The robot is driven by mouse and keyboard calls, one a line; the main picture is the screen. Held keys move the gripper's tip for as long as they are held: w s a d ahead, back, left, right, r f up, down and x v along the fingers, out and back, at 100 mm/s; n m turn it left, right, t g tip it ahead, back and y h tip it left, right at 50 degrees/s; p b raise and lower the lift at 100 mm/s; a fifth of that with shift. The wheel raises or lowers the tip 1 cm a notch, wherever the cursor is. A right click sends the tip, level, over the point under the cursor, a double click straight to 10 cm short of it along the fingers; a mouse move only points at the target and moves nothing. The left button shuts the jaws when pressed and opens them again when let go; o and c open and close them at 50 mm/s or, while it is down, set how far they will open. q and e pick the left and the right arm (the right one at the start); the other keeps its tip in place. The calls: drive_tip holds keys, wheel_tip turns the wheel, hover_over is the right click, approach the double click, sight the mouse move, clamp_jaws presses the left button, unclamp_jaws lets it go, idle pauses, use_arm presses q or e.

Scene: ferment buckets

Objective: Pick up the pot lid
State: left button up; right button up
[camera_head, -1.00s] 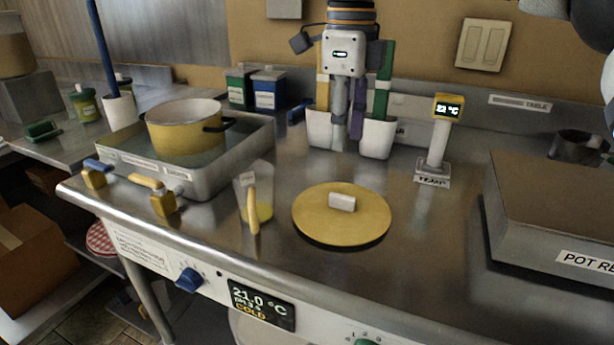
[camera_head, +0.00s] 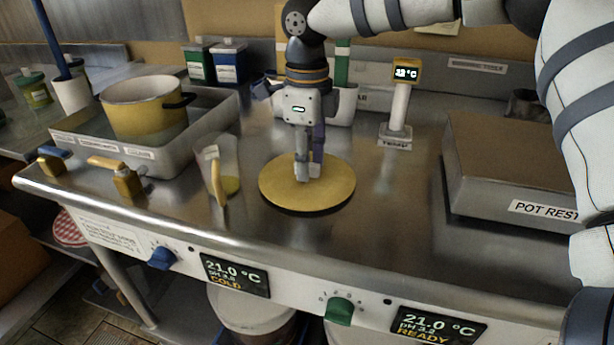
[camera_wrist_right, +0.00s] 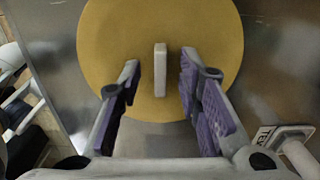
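The pot lid (camera_head: 331,190) is a flat yellow disc lying on the steel worktop. Its light block-shaped knob (camera_wrist_right: 160,69) stands up at the middle in the right wrist view, and my gripper hides it in the head view. My right gripper (camera_head: 307,180) points down over the middle of the lid. In the right wrist view its two purple-padded fingers (camera_wrist_right: 160,78) are apart on either side of the knob, with gaps to both sides, and nothing is held. My left gripper is not in view.
A yellow pot (camera_head: 146,108) sits in a steel basin (camera_head: 190,160) at left. A temperature post (camera_head: 398,110) stands behind right. A grey pot rest block (camera_head: 505,165) is at right.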

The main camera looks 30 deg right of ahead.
clamp_jaws()
drive_tip(key=shift+r, duration=0.1)
